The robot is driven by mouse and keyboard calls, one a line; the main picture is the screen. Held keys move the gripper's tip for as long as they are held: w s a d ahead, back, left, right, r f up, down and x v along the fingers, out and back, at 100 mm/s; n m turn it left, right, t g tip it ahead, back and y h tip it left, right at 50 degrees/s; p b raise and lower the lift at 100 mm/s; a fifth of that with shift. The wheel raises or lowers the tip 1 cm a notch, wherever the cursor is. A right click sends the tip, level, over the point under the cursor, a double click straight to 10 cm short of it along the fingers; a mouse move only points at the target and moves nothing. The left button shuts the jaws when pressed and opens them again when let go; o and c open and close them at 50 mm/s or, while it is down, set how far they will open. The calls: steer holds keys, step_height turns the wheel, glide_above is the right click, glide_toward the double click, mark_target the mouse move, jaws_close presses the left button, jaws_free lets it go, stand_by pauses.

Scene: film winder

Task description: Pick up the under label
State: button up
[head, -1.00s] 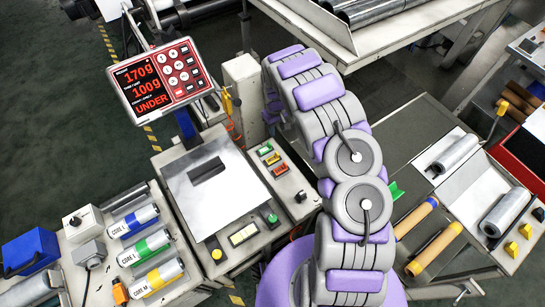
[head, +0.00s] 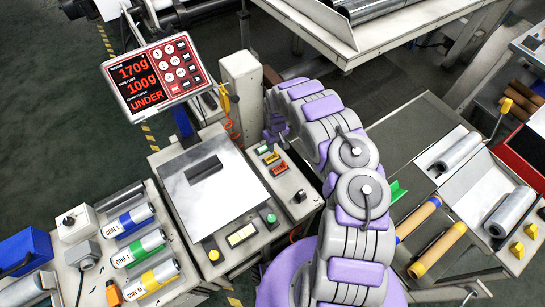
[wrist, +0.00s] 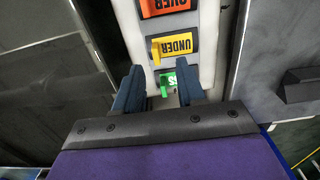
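The yellow under label (wrist: 172,46) sits in a row on a light panel in the wrist view, its lettering upside down. It lies between an orange-red over label (wrist: 165,6) and a green label (wrist: 170,84). In the head view the under label (head: 271,158) is the middle one of the row. My gripper (wrist: 159,76) is open and empty. Its two dark fingers point at the row, with the green label showing between them and the under label just beyond the fingertips. In the head view the gripper (head: 276,133) is small, above the row's far end.
A scale plate (head: 207,192) with a dark block lies left of the labels. Its display (head: 158,77) reads 170g and UNDER. A beige post (head: 241,90) stands close by my gripper. Labelled cores (head: 140,250) lie at lower left. A table with rolls (head: 456,152) is on the right.

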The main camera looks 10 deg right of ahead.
mark_target(275, 152)
steer(key=shift+d+f, duration=0.2)
steer(key=shift+d, duration=0.2)
steer(key=shift+d+f, duration=0.25)
steer(key=f, duration=0.1)
steer(key=a+f+b, duration=0.1)
steer(key=f, duration=0.1)
steer(key=f+b, duration=0.1)
steer(key=shift+w+a+f, duration=0.25)
steer(key=shift+d+r, duration=0.1)
steer(key=shift+d, duration=0.35)
steer(key=shift+c, duration=0.9)
steer(key=shift+d, duration=0.2)
steer(key=c, duration=0.3)
steer(key=shift+a, duration=0.2)
jaws_close()
steer(key=shift+a, duration=0.3)
